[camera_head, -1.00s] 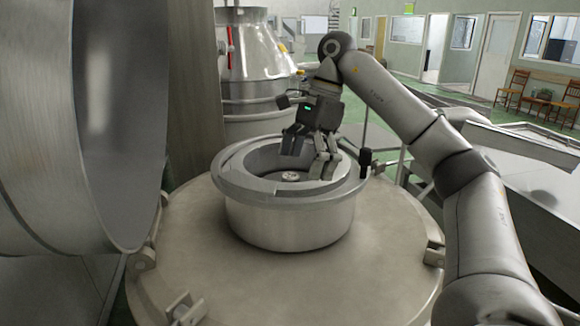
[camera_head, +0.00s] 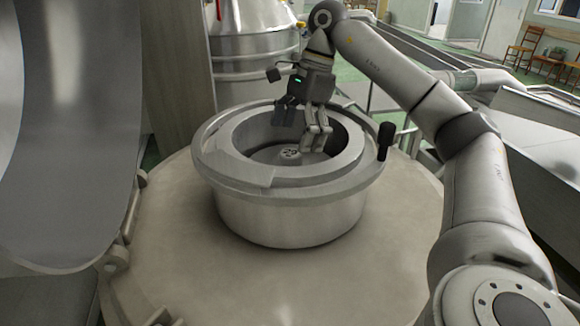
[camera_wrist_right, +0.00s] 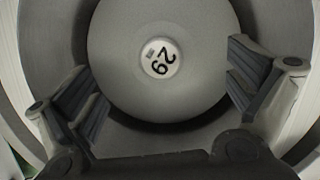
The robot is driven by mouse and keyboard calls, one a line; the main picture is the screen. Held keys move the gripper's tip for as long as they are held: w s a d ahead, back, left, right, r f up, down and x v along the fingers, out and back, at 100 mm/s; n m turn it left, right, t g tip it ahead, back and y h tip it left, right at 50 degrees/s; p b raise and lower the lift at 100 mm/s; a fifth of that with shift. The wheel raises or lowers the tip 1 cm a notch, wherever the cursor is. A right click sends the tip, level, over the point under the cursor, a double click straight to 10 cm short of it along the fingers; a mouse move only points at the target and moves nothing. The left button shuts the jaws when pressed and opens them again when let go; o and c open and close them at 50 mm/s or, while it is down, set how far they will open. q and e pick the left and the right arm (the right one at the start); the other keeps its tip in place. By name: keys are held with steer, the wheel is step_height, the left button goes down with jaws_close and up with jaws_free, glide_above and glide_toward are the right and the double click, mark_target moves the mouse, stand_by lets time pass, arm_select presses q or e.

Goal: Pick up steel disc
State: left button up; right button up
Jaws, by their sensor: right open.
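The steel disc (camera_head: 282,156) lies flat inside the round steel opening (camera_head: 290,205), on top of the vessel lid. In the right wrist view the disc (camera_wrist_right: 115,55) is a smooth grey round with a white number label at its centre. My right gripper (camera_head: 301,127) is open and empty, pointing down over the opening. In the wrist view its fingers (camera_wrist_right: 166,82) stand on either side of the disc, and I cannot tell how far above it they are. My left gripper is not in view.
The opening's raised rim (camera_head: 225,163) surrounds the disc, with a black knob (camera_head: 385,138) at its right. A large open steel cover (camera_head: 65,130) stands at the left. A steel vessel (camera_head: 252,60) is behind. The broad lid (camera_head: 215,285) is bare in front.

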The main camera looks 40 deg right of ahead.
mark_target(291, 152)
steer(key=p+x, duration=0.1)
steer(key=x, duration=0.3)
steer(key=shift+s+d+p, duration=0.1)
steer(key=shift+p, duration=0.25)
steer(key=shift+f, duration=0.55)
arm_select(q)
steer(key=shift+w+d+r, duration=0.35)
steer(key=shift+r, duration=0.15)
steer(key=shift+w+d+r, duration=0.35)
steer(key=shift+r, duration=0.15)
